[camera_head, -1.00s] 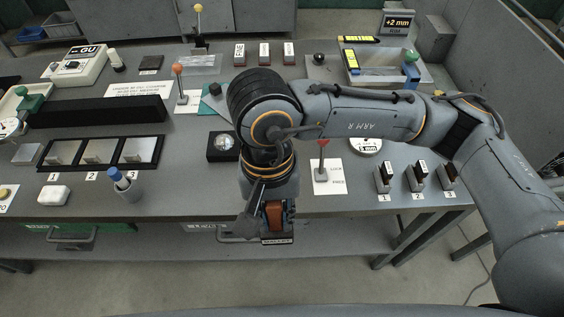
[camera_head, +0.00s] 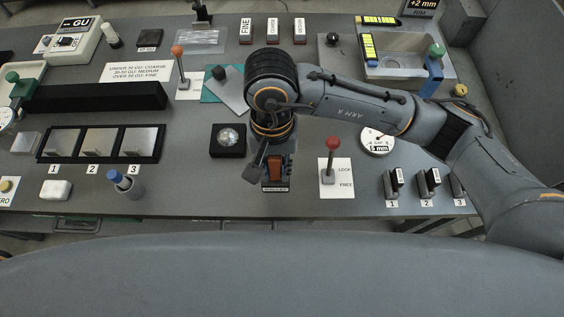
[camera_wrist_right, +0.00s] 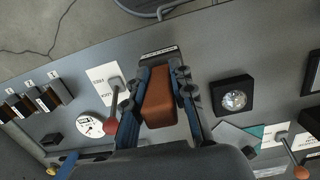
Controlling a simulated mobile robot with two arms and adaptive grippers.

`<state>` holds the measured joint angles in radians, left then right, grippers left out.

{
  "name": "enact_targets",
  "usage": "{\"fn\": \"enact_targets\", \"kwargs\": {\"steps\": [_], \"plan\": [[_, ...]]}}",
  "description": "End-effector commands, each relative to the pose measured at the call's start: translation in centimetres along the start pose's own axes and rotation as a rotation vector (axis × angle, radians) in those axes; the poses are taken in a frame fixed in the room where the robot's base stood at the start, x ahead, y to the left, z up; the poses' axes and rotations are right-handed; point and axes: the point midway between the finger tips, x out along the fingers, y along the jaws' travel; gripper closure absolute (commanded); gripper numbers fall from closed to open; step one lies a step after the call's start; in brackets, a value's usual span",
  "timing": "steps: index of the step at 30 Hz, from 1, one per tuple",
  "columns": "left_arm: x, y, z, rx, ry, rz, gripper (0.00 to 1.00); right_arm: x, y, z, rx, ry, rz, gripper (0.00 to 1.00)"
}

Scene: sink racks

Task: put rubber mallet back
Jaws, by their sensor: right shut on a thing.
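My right gripper (camera_head: 275,172) points down over the front strip of the bench and is shut on a reddish-brown block-like piece, which I take for the rubber mallet (camera_head: 275,166). In the right wrist view the brown part of the mallet (camera_wrist_right: 158,98) sits between the blue-sided fingers (camera_wrist_right: 160,82). A dark end with a small white-lettered label (camera_wrist_right: 160,52) shows past it; the lettering is too small to read. I cannot tell whether the mallet touches the bench top. My left gripper is out of view.
A red-knobbed lever (camera_head: 332,160) on a LOCK/FREE card stands just right of the gripper. A black box with a round glass (camera_head: 228,140) is to its left. Numbered dark blocks (camera_head: 425,183) stand further right.

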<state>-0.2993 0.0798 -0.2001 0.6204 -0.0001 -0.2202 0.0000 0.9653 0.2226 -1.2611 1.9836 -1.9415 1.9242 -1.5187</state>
Motion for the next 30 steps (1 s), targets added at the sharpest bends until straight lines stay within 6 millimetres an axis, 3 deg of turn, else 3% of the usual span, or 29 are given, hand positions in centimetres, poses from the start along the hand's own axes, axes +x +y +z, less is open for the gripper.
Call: {"fn": "enact_targets", "kwargs": {"steps": [11, 16, 30], "plan": [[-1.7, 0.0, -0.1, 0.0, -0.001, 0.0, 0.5, 3.0, 1.5, -2.9, 0.003, -0.001, 0.0, 1.0], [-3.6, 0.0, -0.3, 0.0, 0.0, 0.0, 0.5, 5.2, 1.4, -3.0, 0.0, -0.004, -0.001, 1.0], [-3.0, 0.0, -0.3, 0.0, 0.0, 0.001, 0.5, 6.4, 1.3, -3.4, -0.002, 0.004, -0.003, 1.0]]}}
